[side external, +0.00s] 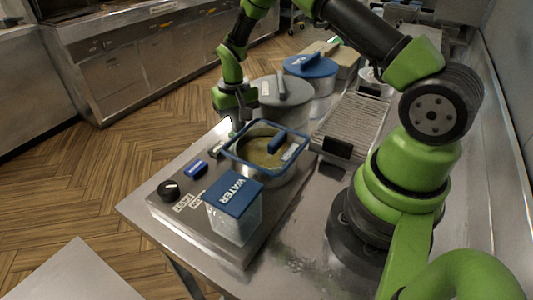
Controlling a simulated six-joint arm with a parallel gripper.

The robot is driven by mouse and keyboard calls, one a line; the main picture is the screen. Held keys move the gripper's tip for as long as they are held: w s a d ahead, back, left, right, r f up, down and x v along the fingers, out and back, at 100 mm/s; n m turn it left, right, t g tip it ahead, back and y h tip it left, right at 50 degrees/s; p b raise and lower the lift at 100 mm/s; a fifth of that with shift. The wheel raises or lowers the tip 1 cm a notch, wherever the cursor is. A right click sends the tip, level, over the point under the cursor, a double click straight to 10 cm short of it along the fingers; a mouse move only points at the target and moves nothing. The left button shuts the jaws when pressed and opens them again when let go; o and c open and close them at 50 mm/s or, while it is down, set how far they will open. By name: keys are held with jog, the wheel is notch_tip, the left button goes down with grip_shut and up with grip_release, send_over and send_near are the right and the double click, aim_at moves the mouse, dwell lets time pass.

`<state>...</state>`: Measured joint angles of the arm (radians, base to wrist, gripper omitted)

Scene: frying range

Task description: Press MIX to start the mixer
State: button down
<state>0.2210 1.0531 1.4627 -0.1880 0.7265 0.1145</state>
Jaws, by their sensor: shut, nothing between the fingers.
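My gripper (236,129) is shut and empty, pointing down at the back left edge of the blue-rimmed mixer bowl (284,172). The bowl holds a yellowish mix and a blue-handled tool. The mixer's grey panel (178,215) runs along the front left of the bowl. It carries a black knob (169,190), a blue button (195,168) and small white labels too small to read surely. Another small dark and white control (216,149) lies just left of and below my gripper. I cannot tell which control is MIX, nor whether my fingertips touch anything.
A clear container with a blue WATER lid (235,197) stands at the front of the panel. A grey-lidded pot (281,94) and a blue-lidded pot (311,67) stand behind the bowl. A wire rack tray (352,122) lies to the right. Wooden floor is open at left.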

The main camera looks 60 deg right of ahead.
jog(key=shift+f, duration=0.2)
jog(key=shift+r, duration=4.05)
jog(key=s+a+r+t, duration=0.2)
jog(key=s+a+r, duration=0.15)
jog(key=r, duration=0.45)
jog(key=s+a+r+t, duration=0.25)
jog(key=s+r, duration=0.25)
jog(key=r, duration=0.3)
jog(key=s+a+r+n+t+y, duration=0.1)
jog(key=s+a, duration=0.1)
jog(key=s, duration=0.5)
jog(key=s+a+r+n+t+y, duration=0.1)
jog(key=s+a+r, duration=0.1)
jog(key=s, duration=0.4)
jog(key=shift+s+a+r+t, duration=0.15)
jog(key=shift+s+a+t, duration=0.2)
jog(key=shift+a, duration=0.15)
